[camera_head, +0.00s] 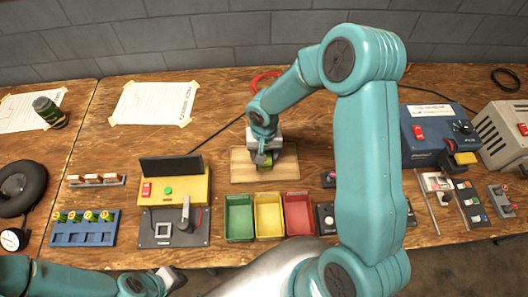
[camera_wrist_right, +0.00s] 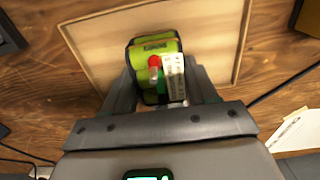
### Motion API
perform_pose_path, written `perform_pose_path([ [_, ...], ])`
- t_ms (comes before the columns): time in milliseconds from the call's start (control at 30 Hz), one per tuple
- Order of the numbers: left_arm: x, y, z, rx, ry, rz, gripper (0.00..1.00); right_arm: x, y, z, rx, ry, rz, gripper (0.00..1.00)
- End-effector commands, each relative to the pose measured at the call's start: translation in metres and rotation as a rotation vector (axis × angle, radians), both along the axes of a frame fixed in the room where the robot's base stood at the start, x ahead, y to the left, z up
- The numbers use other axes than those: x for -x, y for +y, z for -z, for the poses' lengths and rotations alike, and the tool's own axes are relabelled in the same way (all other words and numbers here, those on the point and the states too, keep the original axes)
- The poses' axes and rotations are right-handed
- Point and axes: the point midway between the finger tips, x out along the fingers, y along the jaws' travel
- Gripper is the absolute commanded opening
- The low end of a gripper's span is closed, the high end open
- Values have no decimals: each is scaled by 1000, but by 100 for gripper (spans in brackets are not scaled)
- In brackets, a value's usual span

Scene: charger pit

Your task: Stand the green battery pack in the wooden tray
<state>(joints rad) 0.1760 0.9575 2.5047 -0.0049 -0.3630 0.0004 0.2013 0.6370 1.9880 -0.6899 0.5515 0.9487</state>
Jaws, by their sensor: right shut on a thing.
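The green battery pack (camera_wrist_right: 153,60) is between the fingers of my right gripper (camera_wrist_right: 160,88), which is shut on it. A red knob and a white label show on its near face. In the head view the pack (camera_head: 264,161) is mostly hidden below my right gripper (camera_head: 265,152). The pale wooden tray (camera_head: 242,172) lies under it, and the pack is over the tray's inside. The tray (camera_wrist_right: 212,35) fills the back of the wrist view. I cannot tell whether the pack touches its floor. My left gripper (camera_head: 172,282) is low at the table's front edge, its fingers unclear.
Green (camera_head: 239,217), yellow (camera_head: 269,214) and red (camera_head: 299,213) bins stand just in front of the tray. A yellow tester (camera_head: 180,187) stands left of it, and a blue cell rack (camera_head: 85,230) farther left. A blue power unit (camera_head: 432,135) stands at right. Bare wood lies behind the tray.

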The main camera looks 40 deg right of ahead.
Motion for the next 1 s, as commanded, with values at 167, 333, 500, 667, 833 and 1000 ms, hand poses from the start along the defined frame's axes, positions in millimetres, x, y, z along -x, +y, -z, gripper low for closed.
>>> perform_pose_path([
  [167,0,0,6,0,0,0,0,0,0,4,0,-1,0,10],
  [333,0,0,8,0,0,0,0,0,0,5,0,-1,0,10],
  [500,0,0,8,0,0,0,0,0,0,4,0,-1,0,10],
  [667,0,0,8,0,0,0,0,0,0,4,1,-1,0,10],
  [833,0,0,8,0,0,0,0,0,0,5,1,-1,0,10],
  [1000,0,0,10,0,0,0,0,0,0,6,0,-1,0,10],
])
